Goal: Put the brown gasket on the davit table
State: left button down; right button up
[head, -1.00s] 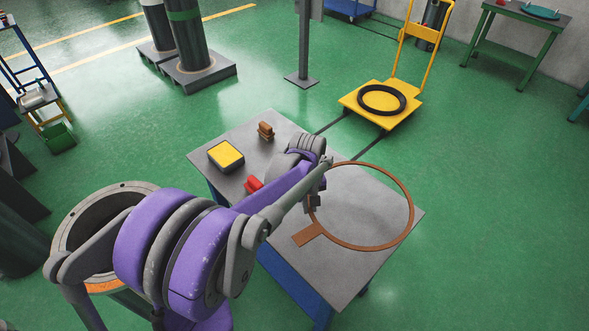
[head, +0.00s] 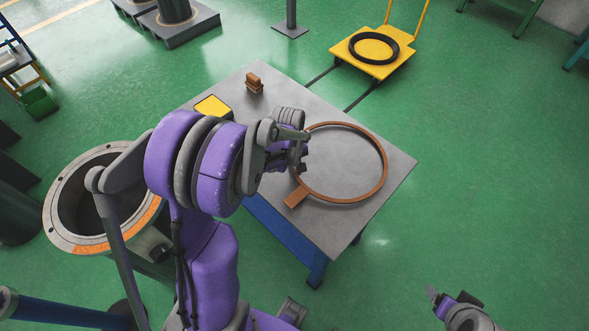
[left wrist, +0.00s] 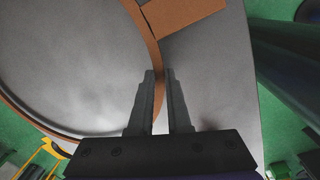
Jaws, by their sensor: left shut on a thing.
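The brown gasket (head: 386,165) is a thin ring with a flat rectangular tab. It lies flat on or just above the grey table (head: 372,205); I cannot tell if they touch. My left gripper (head: 302,164) is at the ring's left side, near the tab, and is shut on the rim. In the left wrist view the fingers (left wrist: 160,76) close on the gasket rim beside the tab (left wrist: 185,12). My right gripper (head: 440,298) is at the lower right over the floor, too small to read. No label shows which table is the davit table.
A yellow-topped box (head: 213,106) and a brown block (head: 254,83) stand on the table's far left part. A flanged cylinder (head: 66,190) stands at the left. A yellow cart (head: 343,54) carries a black ring (head: 374,48). Green floor is open at right.

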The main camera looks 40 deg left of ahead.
pick_arm(q)
jog(key=shift+f, duration=0.1)
jog(key=shift+f, duration=0.25)
jog(key=c, duration=0.9)
grip_release()
jog(key=shift+r, duration=0.1)
jog(key=shift+r, duration=0.45)
notch_tip(320, 180, up, 11)
jog(key=p, duration=0.1)
jog(key=s+d+m+t, duration=0.1)
jog(key=s+d+m, duration=0.3)
jog(key=s+d+r+m+t, duration=0.1)
jog(key=s+d+m+t, duration=0.1)
jog(key=s+d+m, duration=0.2)
jog(key=s+d+r+m+t, duration=0.1)
jog(key=s+d+m+t, duration=0.1)
jog(key=s+d+m, duration=0.2)
jog(key=shift+s+d+y, duration=0.3)
jog(key=shift+s+d, duration=0.05)
jog(key=shift+d, duration=0.1)
